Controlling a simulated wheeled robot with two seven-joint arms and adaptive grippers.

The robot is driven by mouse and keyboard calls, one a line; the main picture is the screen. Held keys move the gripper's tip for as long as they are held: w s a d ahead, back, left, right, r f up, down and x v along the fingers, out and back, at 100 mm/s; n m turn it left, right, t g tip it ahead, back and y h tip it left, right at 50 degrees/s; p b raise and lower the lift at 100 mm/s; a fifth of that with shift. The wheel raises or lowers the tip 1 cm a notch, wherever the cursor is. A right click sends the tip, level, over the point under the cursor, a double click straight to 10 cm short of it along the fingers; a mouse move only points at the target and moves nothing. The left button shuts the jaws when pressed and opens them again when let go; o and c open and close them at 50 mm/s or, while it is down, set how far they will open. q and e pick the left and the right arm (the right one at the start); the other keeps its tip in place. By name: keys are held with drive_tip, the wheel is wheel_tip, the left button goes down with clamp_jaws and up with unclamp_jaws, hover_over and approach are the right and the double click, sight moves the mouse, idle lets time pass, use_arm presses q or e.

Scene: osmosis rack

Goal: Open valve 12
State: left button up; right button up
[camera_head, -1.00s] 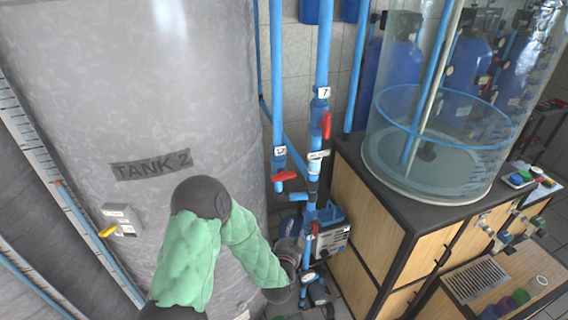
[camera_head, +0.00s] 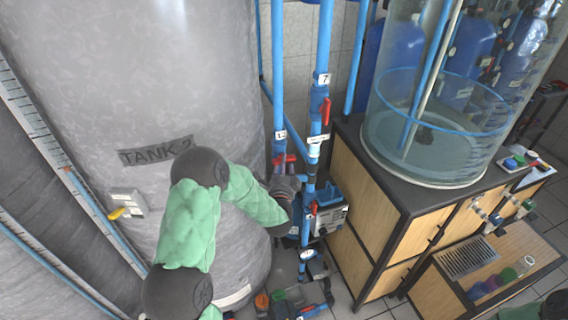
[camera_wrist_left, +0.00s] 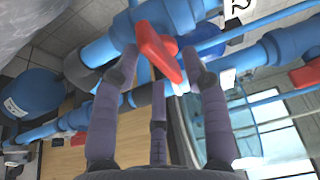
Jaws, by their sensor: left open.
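Valve 12 has a red lever handle (camera_head: 280,159) on a vertical blue pipe, below its white number label (camera_head: 280,134), in the head view. My left gripper (camera_head: 287,170) is at this handle and partly hides it. In the left wrist view the red handle (camera_wrist_left: 153,46) lies between the spread tips of my left gripper (camera_wrist_left: 163,62). The gripper is open; I cannot tell whether any finger touches the handle. My right gripper is out of view.
Right of it, a parallel blue pipe carries valve 7's red handle (camera_head: 325,111). The grey tank 2 (camera_head: 130,80) stands close on the left. A wooden cabinet (camera_head: 362,205) with a clear tank (camera_head: 430,120) stands on the right.

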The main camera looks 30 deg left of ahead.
use_arm(q)
drive_tip(key=shift+x, duration=0.8)
drive_tip(key=shift+c, duration=0.3)
clamp_jaws()
